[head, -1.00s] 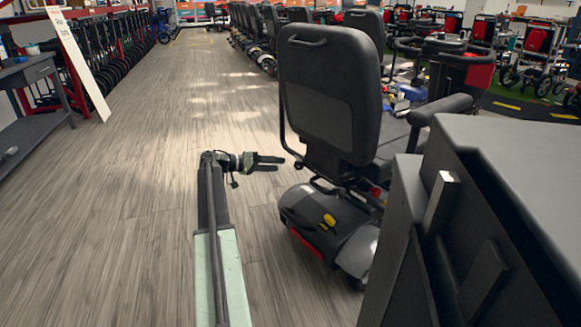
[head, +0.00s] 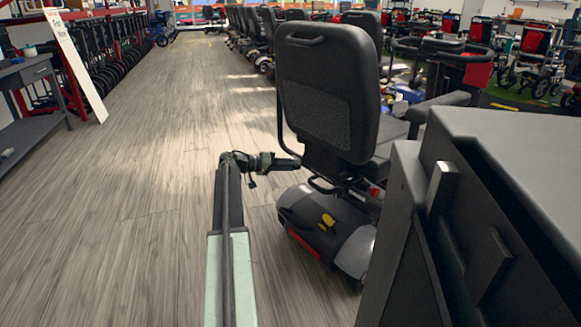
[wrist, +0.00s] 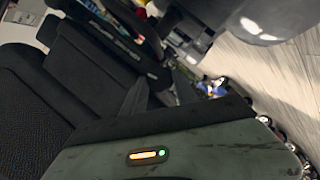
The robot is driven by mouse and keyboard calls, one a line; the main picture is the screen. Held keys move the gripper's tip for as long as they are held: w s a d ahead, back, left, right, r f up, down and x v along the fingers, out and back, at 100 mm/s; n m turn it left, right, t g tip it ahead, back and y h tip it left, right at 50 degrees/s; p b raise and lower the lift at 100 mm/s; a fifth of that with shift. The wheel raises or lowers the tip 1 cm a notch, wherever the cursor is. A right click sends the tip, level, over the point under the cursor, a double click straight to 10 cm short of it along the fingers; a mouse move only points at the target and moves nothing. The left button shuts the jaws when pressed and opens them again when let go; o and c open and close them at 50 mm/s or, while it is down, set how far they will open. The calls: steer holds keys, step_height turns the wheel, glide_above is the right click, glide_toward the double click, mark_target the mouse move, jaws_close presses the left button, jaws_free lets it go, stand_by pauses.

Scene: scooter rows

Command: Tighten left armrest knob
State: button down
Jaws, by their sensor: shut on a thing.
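The grey scooter seat (head: 325,90) is seen from behind in the head view, with a thin bar of its left armrest (head: 281,118) along the left edge. My gripper (head: 293,163) reaches in from the left, at the armrest bracket by the lower left of the backrest. It is shut on the left armrest knob, which is too small and dark to make out. In the wrist view, the two dark fingers of my gripper (wrist: 158,92) point at dark seat parts, and the dark padded seat (wrist: 35,85) fills the left side.
The scooter's rear cover (head: 325,225) with a yellow lever sits below my gripper. A large dark grey box-like body (head: 520,150) fills the right foreground. More scooters (head: 255,35) line up behind. The wooden floor (head: 140,180) on the left is clear.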

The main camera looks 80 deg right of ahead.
steer(key=m+t+h, duration=0.1)
steer(key=m+t, duration=0.1)
steer(key=m, duration=0.1)
steer(key=s+m+t+h+p, duration=0.1)
steer(key=m+h, duration=0.1)
steer(key=m, duration=0.2)
steer(key=a+m+t+h, duration=0.1)
steer(key=m+t, duration=0.1)
steer(key=m, duration=0.2)
steer(key=shift+s+a+t+h+p, duration=0.1)
steer(key=shift+s+t+h+p, duration=0.05)
steer(key=shift+t+h+p, duration=0.2)
steer(key=m+b, duration=0.1)
steer(key=m+h, duration=0.1)
steer(key=shift+s+f+m+t+b, duration=0.15)
steer(key=shift+m+t+b, duration=0.2)
steer(key=shift+m, duration=0.05)
steer(key=shift+m+h, duration=0.35)
steer(key=shift+m, duration=0.05)
steer(key=shift+b, duration=0.3)
steer(key=c, duration=1)
jaws_free()
steer(key=shift+o, duration=0.2)
